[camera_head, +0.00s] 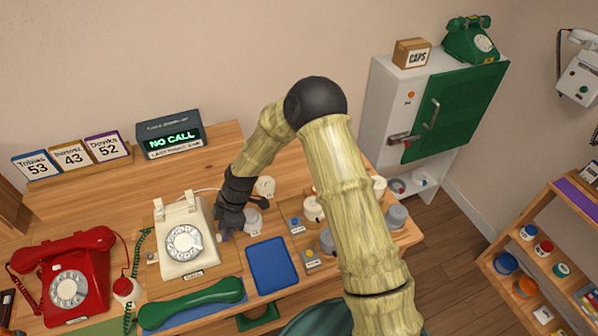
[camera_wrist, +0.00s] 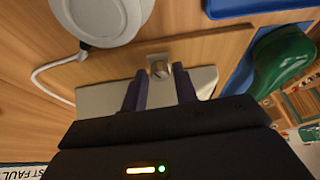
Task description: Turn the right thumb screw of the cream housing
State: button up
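The cream housing (camera_head: 174,220) is a dial phone body standing on the wooden bench, left of my gripper (camera_head: 221,236). Its cream surface also shows in the wrist view (camera_wrist: 203,79). My gripper (camera_wrist: 158,73) is open, with one purple finger on each side of the screw. A gap shows between each finger and the screw; I cannot tell how far the tips reach along it.
A green handset (camera_head: 205,299) and a blue tray (camera_head: 271,265) lie in front on the bench. A round white part (camera_wrist: 102,18) with a cord is close by in the wrist view. The red phone (camera_head: 72,278) stands left, and several knobs and caps stand right.

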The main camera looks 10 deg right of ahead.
jog(key=n+g+p, duration=0.1)
jog(key=n, duration=0.2)
jog(key=shift+w+a+r+h+p, duration=0.1)
jog(key=shift+h+p, duration=0.2)
jog(key=shift+p, duration=0.05)
jog(key=shift+w+r+n, duration=0.15)
jog(key=shift+r+n, duration=0.05)
jog(key=shift+n, duration=0.2)
jog(key=b+v, duration=0.2)
jog(key=v, duration=1.5)
jog(key=s+d+r+m+t+h+p, duration=0.1)
jog(key=s+d+r+m+p, duration=0.1)
jog(key=d+m, duration=0.5)
jog(key=s+d+r+m+t+h+p, duration=0.1)
jog(key=s+d+r+m+t+p, duration=0.1)
jog(key=s+d+r+m, duration=0.2)
jog(key=s+d+m, duration=0.1)
jog(key=d+m, duration=0.2)
jog(key=d, duration=0.1)
jog(key=shift+s+d+r+m+h, duration=0.15)
jog(key=shift+s+r+m+h, duration=0.15)
jog(key=shift+h, duration=0.1)
